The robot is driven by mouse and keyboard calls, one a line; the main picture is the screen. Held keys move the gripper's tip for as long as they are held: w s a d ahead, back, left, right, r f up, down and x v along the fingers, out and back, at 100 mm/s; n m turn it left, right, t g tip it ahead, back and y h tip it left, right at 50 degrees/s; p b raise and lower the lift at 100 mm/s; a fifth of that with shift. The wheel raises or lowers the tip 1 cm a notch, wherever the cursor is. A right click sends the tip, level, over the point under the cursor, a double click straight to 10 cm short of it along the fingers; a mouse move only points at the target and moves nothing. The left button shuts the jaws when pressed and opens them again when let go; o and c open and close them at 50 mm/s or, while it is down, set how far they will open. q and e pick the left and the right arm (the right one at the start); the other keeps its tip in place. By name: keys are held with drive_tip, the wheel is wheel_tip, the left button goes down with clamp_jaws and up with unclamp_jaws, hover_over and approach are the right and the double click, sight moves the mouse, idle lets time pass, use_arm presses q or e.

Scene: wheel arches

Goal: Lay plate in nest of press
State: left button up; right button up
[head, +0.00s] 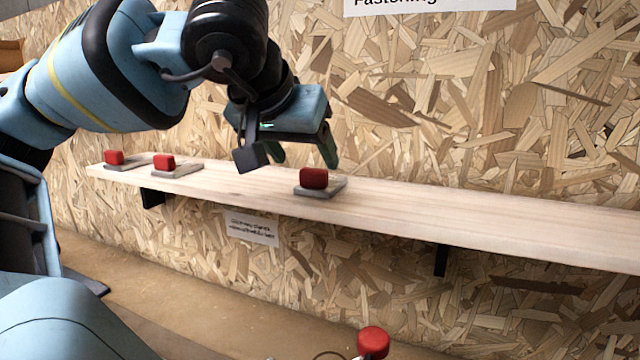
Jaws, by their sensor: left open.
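Several grey plates, each with a red block-shaped grip on top, lie on a wooden shelf. The nearest plate (326,189) is at the middle of the shelf. Another plate (178,170) is further left, and a third plate (128,164) is near the shelf's left end. My left gripper (290,162) is open and empty, above the shelf, just left of and above the nearest plate. It looks apart from that plate. My right gripper is not in view. I cannot make out the press or its nest.
The shelf (480,217) is bare to the right of the nearest plate. It is fixed to a chipboard wall (480,110) on dark brackets. A red rounded knob (373,342) shows at the bottom edge; what it belongs to is cut off. A paper label (252,228) hangs below the shelf.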

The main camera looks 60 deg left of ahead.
sight(314, 168)
use_arm(q)
drive_tip(key=shift+x, duration=2.65)
drive_tip(key=shift+w+a+r, duration=0.1)
drive_tip(key=shift+r, duration=0.1)
drive_tip(key=c, duration=1.3)
drive_tip(key=shift+o, duration=0.2)
drive_tip(key=shift+r, duration=0.1)
wheel_tip(314, 168, up, 10)
drive_tip(key=shift+p, duration=0.3)
